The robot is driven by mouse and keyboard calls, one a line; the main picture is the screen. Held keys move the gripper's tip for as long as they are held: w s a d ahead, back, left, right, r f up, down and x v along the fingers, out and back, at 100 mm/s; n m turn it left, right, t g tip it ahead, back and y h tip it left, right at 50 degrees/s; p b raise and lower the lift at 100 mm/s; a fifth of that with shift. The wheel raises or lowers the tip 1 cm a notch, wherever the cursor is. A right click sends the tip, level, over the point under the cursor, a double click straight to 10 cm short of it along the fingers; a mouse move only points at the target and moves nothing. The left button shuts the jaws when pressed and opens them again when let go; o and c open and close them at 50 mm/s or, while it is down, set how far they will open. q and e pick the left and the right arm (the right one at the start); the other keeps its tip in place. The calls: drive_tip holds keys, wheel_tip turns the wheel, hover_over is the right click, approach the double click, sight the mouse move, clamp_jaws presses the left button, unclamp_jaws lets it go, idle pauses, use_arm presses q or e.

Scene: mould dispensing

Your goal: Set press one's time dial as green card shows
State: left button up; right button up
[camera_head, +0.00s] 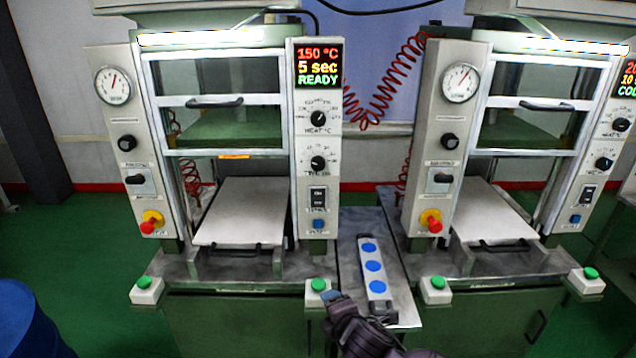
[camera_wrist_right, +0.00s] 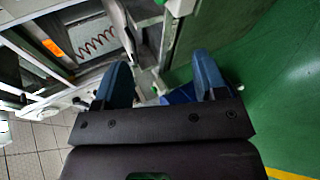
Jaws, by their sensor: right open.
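The left press has a control panel with a lit display (camera_head: 319,67) reading 150 °C, 5 sec, READY. The time dial (camera_head: 319,163) is a black knob below the heat dial (camera_head: 320,118); its scale is too small to read. My right gripper (camera_head: 332,297) is at the bottom middle, low in front of the left press and well below the dial, touching no dial. In the right wrist view its two blue fingers (camera_wrist_right: 160,80) stand apart with nothing between them. I see no green card. No label shows which press is one. My left gripper is not in view.
A second press stands at right with its own time dial (camera_head: 604,163). A grey strip with three blue discs (camera_head: 375,275) lies between the presses. Green buttons (camera_head: 319,286) line the front edge. A red emergency knob (camera_head: 149,226) is on the left post. A blue drum (camera_head: 30,320) stands lower left.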

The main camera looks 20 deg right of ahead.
drive_tip(key=w+r+n+t+h, duration=0.2)
drive_tip(key=w+r+n, duration=0.5)
drive_tip(key=w+r, duration=0.2)
drive_tip(key=n+t+h, duration=0.3)
drive_tip(key=n+h, duration=0.1)
drive_tip(key=n, duration=0.2)
approach(318, 166)
drive_tip(key=x, duration=0.9)
drive_tip(key=c, duration=0.9)
